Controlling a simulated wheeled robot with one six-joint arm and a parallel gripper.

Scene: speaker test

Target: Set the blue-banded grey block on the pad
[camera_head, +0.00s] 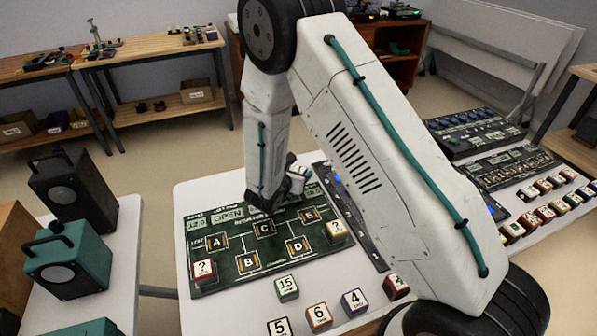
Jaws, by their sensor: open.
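My gripper (295,182) is over the upper part of the dark green board (213,272), at the lower end of my white arm. It is small here and partly hidden by my own arm links; it is open, and I make out nothing held in it. I cannot pick out a blue-banded grey block; it may be hidden behind my arm or too small to tell. No separate pad is clear either. The board carries framed squares lettered A to E, a red "?" block (204,270) at its left and a yellow "?" block (337,231) at its right.
Numbered blocks 15 (287,288), 6 (319,317), 4 (354,301) and 5 (279,327) stand on the white table (232,312) before the board. Dark and teal speakers (68,262) stand left. Several blocks and a control panel (474,133) are at right.

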